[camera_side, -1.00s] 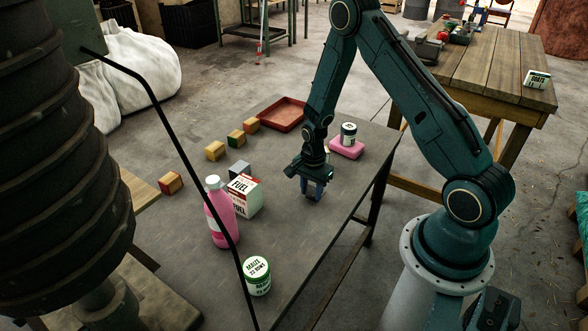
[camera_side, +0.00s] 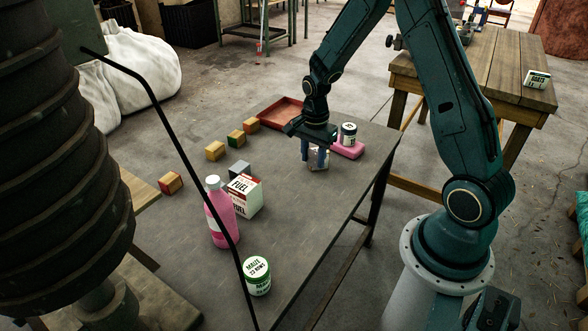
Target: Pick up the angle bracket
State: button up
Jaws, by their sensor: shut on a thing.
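I cannot tell for certain whether the bracket is clear of the tabletop.
A red tray (camera_side: 280,113) and a pink block (camera_side: 348,149) with a small can (camera_side: 349,133) on it stand close behind. A fuel carton (camera_side: 244,196), pink bottle (camera_side: 220,213), grey block (camera_side: 239,169), several wooden cubes (camera_side: 215,151) and a maize can (camera_side: 257,276) stand left. The table's right side is clear.

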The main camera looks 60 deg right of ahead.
notch_tip(320, 180, up, 7)
jog(key=shift+r, duration=0.2)
dwell(0.7)
